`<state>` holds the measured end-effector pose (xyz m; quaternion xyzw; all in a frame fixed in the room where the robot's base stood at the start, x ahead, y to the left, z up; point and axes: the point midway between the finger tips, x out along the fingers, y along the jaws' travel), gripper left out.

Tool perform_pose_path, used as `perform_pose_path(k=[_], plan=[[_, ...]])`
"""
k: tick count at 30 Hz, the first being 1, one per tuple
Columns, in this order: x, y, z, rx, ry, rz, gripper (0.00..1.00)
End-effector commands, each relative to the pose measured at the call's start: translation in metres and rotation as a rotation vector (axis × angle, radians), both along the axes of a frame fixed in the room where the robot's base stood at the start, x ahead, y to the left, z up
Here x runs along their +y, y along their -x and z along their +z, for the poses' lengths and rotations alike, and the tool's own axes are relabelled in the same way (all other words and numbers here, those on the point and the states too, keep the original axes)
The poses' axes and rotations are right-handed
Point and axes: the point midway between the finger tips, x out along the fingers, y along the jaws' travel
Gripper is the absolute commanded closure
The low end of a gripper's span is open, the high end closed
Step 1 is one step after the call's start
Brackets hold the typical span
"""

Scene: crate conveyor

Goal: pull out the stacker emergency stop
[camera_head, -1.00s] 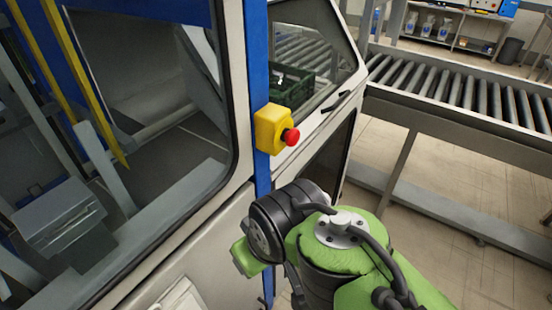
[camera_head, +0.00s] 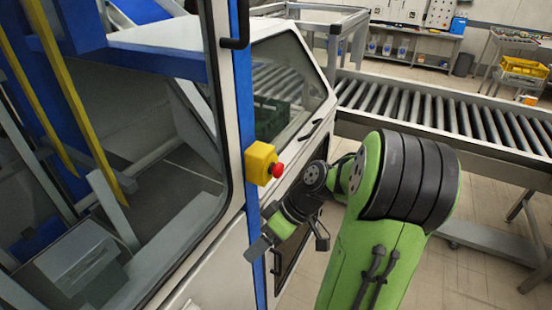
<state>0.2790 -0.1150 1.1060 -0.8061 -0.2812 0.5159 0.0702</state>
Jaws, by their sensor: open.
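The stacker emergency stop is a yellow box (camera_head: 258,161) with a red mushroom button (camera_head: 278,170) on its right face. It is mounted on the blue post (camera_head: 244,110) of the machine housing. My gripper (camera_head: 258,249) is below the box, close to the lower part of the blue post, and apart from the button. It is open with nothing seen between its fingers. The fingertips are small and partly hidden by the wrist, so their exact gap is hard to see.
A glazed machine door (camera_head: 130,200) fills the left. A slanted window with a dark handle (camera_head: 313,130) is right of the post, with a green crate (camera_head: 278,115) behind it. A roller conveyor (camera_head: 440,115) runs to the right. Floor is free below it.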

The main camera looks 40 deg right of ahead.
Motion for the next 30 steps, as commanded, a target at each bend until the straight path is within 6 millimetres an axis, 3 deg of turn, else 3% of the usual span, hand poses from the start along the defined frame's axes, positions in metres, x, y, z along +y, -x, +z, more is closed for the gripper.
perform_pose_path(k=[1, 5, 9, 12, 15, 19, 30], plan=[[-0.023, 0.002, 0.013, -0.096, -0.077, -0.03, 0.36], [-0.078, 0.016, 0.043, -0.443, -0.179, -0.098, 0.36], [-0.136, 0.054, 0.084, -0.84, -0.142, -0.21, 0.36], [-0.161, 0.081, 0.103, -1.023, -0.077, -0.27, 0.36], [-0.17, 0.093, 0.11, -1.098, -0.04, -0.293, 0.36], [-0.166, 0.081, 0.11, -1.106, -0.039, -0.291, 0.36], [-0.133, -0.006, 0.109, -1.099, -0.045, -0.289, 0.36]])
